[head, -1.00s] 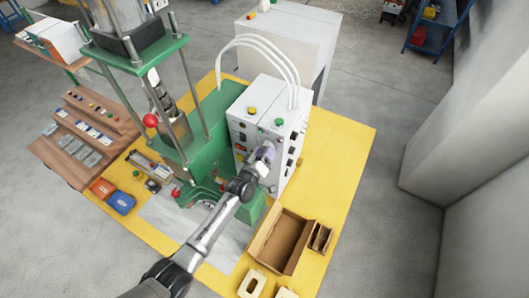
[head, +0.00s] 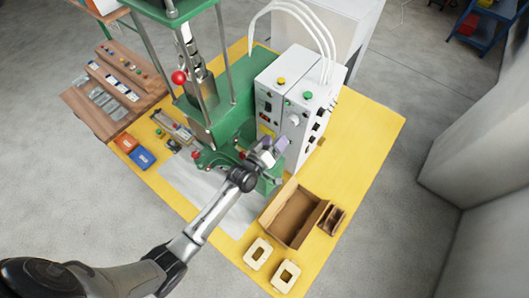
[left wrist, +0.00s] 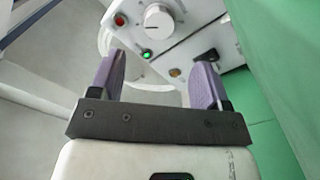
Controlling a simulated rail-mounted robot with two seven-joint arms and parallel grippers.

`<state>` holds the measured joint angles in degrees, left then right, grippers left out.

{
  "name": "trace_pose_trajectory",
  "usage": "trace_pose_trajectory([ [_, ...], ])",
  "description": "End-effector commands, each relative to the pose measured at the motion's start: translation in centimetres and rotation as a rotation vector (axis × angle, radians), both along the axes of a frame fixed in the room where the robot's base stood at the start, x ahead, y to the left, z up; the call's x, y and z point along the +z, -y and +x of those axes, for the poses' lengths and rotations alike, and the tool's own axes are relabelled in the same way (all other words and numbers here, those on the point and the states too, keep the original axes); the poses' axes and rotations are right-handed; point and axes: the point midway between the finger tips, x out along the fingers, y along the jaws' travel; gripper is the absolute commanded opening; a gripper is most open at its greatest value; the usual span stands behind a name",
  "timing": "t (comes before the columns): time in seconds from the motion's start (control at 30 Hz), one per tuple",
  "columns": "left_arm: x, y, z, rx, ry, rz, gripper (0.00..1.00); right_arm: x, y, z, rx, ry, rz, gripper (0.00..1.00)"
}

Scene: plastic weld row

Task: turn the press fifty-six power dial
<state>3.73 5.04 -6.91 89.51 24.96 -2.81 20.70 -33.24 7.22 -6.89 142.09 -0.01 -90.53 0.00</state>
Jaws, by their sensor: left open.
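The control box (head: 274,86) is white and stands on the yellow table, with buttons and switches on its front. The power dial is a pale round knob on that front in the head view (head: 293,119). In the left wrist view the dial (left wrist: 155,22) is at the top, beyond the fingertips and roughly in line with the gap between them. My left gripper (head: 273,149) is just below the dial and in front of the panel. Its purple fingers (left wrist: 157,78) are open, with nothing between them but background. My right gripper is not seen.
A red button (left wrist: 119,19), a lit green button (left wrist: 146,54) and a black switch (left wrist: 207,57) are near the dial. The green press (head: 232,118) stands left of the box. A cardboard tray (head: 268,225) and cream rectangular parts (head: 257,253) lie in front.

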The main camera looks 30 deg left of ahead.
Motion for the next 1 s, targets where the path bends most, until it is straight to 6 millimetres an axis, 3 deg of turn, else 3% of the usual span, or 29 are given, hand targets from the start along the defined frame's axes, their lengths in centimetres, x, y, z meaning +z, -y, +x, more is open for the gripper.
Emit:
trace_pose_trajectory([
  [0.2,-0.2,-0.5,-3.5,0.0,0.0,0.0,0.7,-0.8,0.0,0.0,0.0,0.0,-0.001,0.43],
  [0.4,-0.1,-0.7,-5.1,-0.001,-0.002,0.0,0.7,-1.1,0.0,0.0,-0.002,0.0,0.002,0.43],
  [0.87,0.0,-0.7,-5.5,-0.002,0.0,0.004,0.7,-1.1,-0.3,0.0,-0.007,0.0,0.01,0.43],
  [1.0,-0.2,0.9,-5.0,-0.041,0.007,0.099,0.7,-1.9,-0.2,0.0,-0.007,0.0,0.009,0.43],
])
